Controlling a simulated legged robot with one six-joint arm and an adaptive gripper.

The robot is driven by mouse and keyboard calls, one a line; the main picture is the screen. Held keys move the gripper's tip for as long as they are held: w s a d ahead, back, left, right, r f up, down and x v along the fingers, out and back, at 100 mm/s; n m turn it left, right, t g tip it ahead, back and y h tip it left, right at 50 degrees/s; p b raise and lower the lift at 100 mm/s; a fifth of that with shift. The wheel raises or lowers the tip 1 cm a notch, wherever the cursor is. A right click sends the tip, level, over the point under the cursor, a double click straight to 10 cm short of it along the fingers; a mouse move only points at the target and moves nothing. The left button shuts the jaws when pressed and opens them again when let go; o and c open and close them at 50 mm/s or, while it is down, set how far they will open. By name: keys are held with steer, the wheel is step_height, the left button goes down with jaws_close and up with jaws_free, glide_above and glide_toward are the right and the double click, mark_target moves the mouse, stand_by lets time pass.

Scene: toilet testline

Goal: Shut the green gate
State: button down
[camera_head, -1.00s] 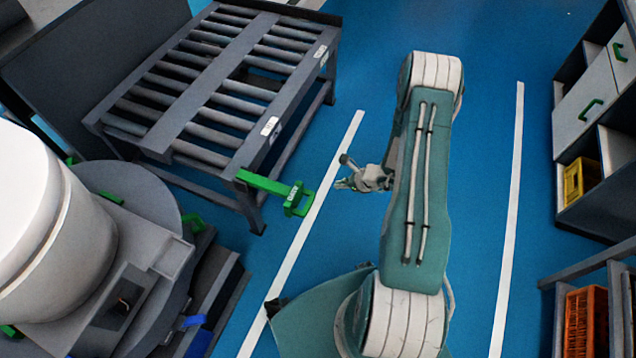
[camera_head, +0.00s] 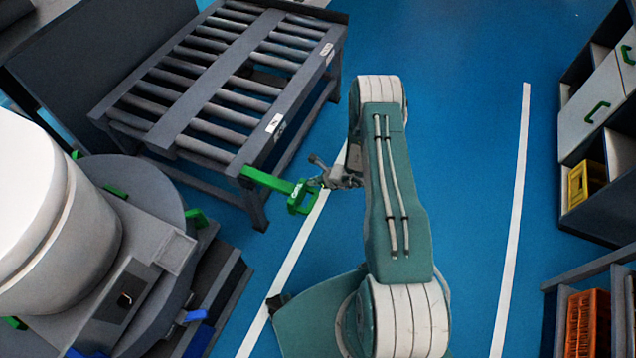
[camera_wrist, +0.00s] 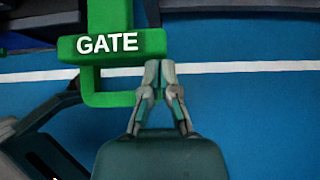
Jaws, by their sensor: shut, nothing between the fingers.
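The green gate (camera_head: 278,184) sticks out from the near corner of the roller table, over the blue floor. Its outer end carries a block marked "GATE" and a handle loop. In the wrist view the gate (camera_wrist: 112,47) fills the upper left, with the loop below the block. My gripper (camera_head: 318,172) is at the gate's outer end, on its right side. In the wrist view my gripper (camera_wrist: 159,66) is shut, its fingertips at the right side of the loop. I cannot tell for certain whether they touch it. Nothing shows between the fingers.
The roller table (camera_head: 208,105) stands behind the gate. A white drum-shaped machine (camera_head: 50,200) is at the left. Shelves with a yellow crate (camera_head: 586,182) and an orange crate (camera_head: 588,322) line the right. Blue floor (camera_head: 455,150) lies open between.

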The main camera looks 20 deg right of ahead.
steer(key=w+a, duration=1.1)
stand_by(0.3)
steer(key=shift+w+r, duration=0.1)
